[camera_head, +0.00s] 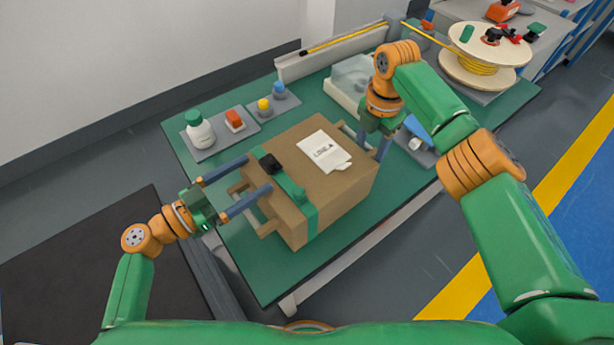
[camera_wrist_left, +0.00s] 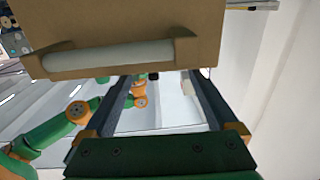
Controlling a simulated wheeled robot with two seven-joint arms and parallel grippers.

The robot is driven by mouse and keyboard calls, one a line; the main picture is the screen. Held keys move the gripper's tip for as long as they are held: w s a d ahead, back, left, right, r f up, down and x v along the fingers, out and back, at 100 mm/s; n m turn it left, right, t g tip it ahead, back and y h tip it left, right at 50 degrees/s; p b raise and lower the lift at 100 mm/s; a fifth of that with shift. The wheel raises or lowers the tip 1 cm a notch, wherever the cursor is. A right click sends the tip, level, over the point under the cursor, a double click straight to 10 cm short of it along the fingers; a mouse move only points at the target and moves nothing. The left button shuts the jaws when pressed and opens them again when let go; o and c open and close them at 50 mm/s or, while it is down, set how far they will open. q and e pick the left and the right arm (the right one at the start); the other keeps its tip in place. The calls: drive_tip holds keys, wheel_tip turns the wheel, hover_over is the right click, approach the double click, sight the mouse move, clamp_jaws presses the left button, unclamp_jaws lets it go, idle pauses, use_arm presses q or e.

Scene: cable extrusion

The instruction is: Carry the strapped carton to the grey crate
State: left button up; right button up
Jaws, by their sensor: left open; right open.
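The brown strapped carton (camera_head: 335,190) sits on the green table, with a green strap and black buckle (camera_head: 270,163) across its top and a white label. Bar handles on wooden brackets stick out from its sides. My right gripper (camera_head: 373,147) is open at the far right side, partly hidden. I cannot pick out a grey crate.
The green table (camera_head: 240,262) holds a tray with a white bottle (camera_head: 200,130), a red block and small yellow and blue items. A pale box (camera_head: 346,86) stands behind the carton. A yellow cable spool (camera_head: 482,55) is at the back right. Table in front is clear.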

sight(264, 168)
use_arm(q)
drive_tip(key=shift+x, duration=2.3)
use_arm(e)
drive_tip(key=shift+f, duration=2.35)
use_arm(q)
drive_tip(key=shift+c, duration=0.2)
use_arm(e)
drive_tip(key=shift+c, duration=0.2)
use_arm(q)
drive_tip(key=c, duration=0.7)
use_arm(e)
drive_tip(key=c, duration=0.7)
use_arm(q)
clamp_jaws()
use_arm(e)
clamp_jaws()
drive_tip(key=shift+r, duration=0.1)
